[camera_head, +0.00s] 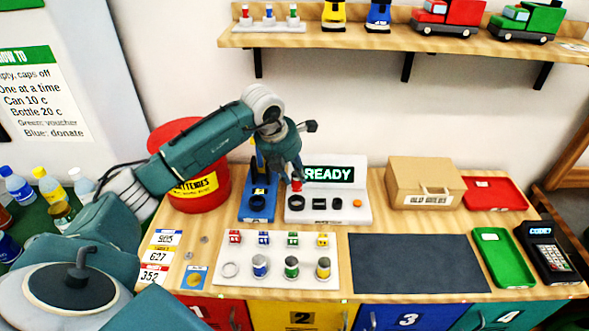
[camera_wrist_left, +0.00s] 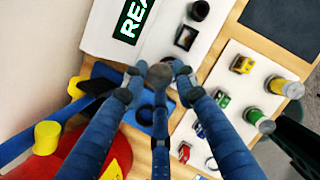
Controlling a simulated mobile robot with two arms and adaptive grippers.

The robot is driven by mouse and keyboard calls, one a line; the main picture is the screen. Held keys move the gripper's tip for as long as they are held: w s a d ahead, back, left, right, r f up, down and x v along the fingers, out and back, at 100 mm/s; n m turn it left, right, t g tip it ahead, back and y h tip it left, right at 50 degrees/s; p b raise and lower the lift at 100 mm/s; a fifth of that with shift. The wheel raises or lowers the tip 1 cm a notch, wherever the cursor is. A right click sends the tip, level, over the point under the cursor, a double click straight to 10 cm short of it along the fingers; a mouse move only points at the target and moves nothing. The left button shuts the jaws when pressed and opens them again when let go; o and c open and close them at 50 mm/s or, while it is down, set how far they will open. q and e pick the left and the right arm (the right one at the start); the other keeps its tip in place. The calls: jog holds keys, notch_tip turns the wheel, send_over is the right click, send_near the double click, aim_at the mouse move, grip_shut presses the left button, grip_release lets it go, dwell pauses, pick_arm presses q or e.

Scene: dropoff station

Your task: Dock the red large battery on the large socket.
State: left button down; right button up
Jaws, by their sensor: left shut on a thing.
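My left gripper (camera_head: 293,176) is shut on the red large battery (camera_head: 297,185), low over the left part of the white station. In the left wrist view the battery's grey round end (camera_wrist_left: 160,76) shows between the fingertips (camera_wrist_left: 158,72). The large socket, a dark round ring (camera_head: 296,202), lies just below the battery in the head view. It is mostly hidden behind the gripper in the wrist view. I cannot tell whether the battery touches the socket. The white station (camera_head: 364,178) shows READY. My right gripper is not in view.
A square socket (camera_head: 321,202) and a small round socket (camera_head: 337,203) sit to the right. A blue stand (camera_head: 257,207) is close on the left. In front, a white tray (camera_head: 283,239) holds other batteries and an empty ring (camera_head: 230,269). A dark mat (camera_head: 415,264) is clear.

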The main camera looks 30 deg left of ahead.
pick_arm(q)
jog(key=shift+f+b, duration=1.7)
jog(key=shift+f, duration=1.2)
jog(key=shift+b, duration=0.3)
jog(key=shift+f+b, duration=0.45)
jog(key=shift+f, duration=0.1)
jog(key=c, duration=1.6)
grip_release()
jog(key=shift+c, duration=0.2)
jog(key=shift+s, duration=0.1)
jog(key=shift+p+v, duration=1.6)
jog(key=shift+v, duration=1.2)
jog(key=p, duration=0.2)
send_near(293, 189)
jog(key=shift+f, duration=0.3)
